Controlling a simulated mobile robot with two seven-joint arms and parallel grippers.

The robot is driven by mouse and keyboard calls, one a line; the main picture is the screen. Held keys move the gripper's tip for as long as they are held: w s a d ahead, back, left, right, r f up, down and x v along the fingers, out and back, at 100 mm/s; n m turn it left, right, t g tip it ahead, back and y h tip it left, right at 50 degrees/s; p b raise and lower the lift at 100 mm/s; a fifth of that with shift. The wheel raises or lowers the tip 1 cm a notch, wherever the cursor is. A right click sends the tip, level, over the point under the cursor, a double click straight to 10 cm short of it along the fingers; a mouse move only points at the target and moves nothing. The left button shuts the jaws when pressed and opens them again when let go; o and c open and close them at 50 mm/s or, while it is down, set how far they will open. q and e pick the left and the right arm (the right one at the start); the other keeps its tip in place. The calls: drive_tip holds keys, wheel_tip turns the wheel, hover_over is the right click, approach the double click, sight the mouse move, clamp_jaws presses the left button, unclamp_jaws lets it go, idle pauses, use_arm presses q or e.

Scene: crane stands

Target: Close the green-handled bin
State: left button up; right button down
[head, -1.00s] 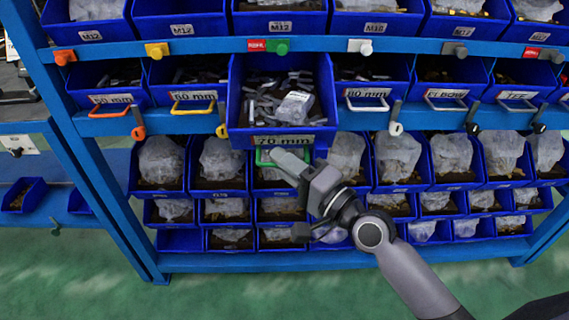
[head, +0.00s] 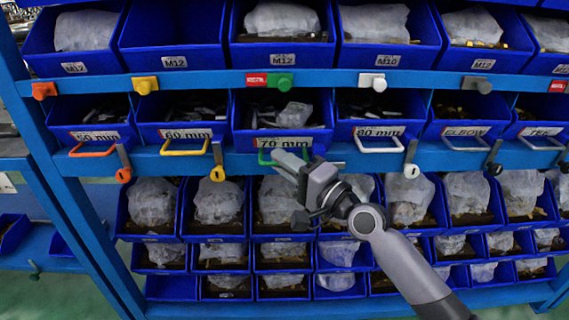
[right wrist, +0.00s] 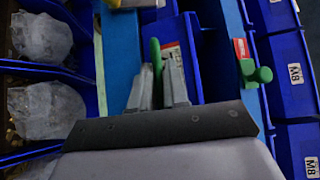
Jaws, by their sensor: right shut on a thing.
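The green-handled bin (head: 283,142) is blue, labelled 70 mm, and holds metal pieces and a clear bag. My left gripper is in neither view now.
Bins with orange, yellow (head: 185,148) and white (head: 380,143) handles flank it. A blue shelf beam (head: 330,80) with coloured knobs, one green (head: 284,83), runs above. Hanging clips (head: 217,172) lie along the lower beam. Bins of bagged parts fill the rows below.

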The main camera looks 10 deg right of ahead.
drive_tip(key=shift+s, duration=0.1)
drive_tip(key=c, duration=1.3)
unclamp_jaws()
drive_tip(key=shift+o, duration=0.2)
drive_tip(key=v, duration=0.7)
drive_tip(key=shift+s, duration=0.1)
